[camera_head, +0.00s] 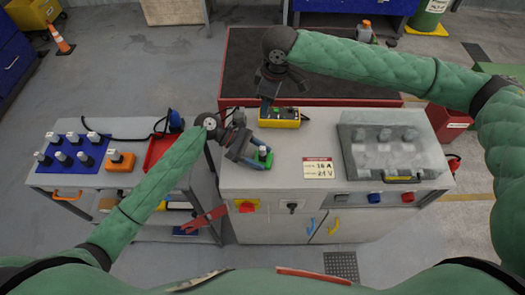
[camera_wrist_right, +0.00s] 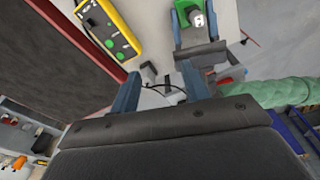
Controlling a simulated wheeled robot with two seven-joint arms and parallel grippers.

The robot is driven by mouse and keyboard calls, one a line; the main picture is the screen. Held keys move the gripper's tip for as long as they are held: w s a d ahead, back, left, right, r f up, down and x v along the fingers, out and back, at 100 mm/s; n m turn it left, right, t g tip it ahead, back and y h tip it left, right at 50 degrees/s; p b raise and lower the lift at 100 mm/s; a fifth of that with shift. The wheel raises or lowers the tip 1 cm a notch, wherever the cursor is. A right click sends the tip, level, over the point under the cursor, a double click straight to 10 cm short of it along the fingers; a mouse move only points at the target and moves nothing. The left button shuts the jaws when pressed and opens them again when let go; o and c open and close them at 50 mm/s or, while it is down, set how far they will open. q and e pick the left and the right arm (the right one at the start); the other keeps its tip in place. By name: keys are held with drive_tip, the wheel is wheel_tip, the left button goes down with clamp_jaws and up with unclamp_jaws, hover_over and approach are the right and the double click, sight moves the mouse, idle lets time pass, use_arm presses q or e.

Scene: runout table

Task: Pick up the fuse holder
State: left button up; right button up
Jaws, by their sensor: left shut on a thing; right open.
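A green holder (camera_head: 263,164) with a dark, white-topped piece standing in it is at the left part of the grey worktop. It also shows at the top of the right wrist view (camera_wrist_right: 183,20). My left gripper (camera_head: 252,157) is shut on the green holder; whether the holder touches the worktop is unclear. My right gripper (camera_head: 267,104) is open, above the worktop's back edge beside a yellow tester box (camera_head: 284,123). Its two fingers (camera_wrist_right: 158,82) stand apart in the right wrist view, with no thing clearly held between them.
A clear-lidded case (camera_head: 392,150) stands at the right of the worktop, with a label card (camera_head: 318,168) left of it. A side cart at left carries a blue mat (camera_head: 68,170) with several white-topped pieces, an orange holder (camera_head: 119,166) and a red tray (camera_head: 158,150).

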drive_tip(key=n+h, duration=0.1)
drive_tip(key=n, duration=0.1)
hover_over(262, 148)
drive_tip(key=f, duration=0.1)
drive_tip(key=shift+g, duration=0.3)
drive_tip(key=f, duration=0.6)
drive_tip(key=shift+s+d+f, duration=0.1)
drive_tip(key=shift+d+f, duration=0.1)
drive_tip(key=shift+d, duration=0.15)
drive_tip(key=shift+a+f, duration=0.15)
drive_tip(key=shift+f, duration=1.3)
drive_tip(key=shift+a+f, duration=0.1)
drive_tip(key=shift+f, duration=1.3)
clamp_jaws()
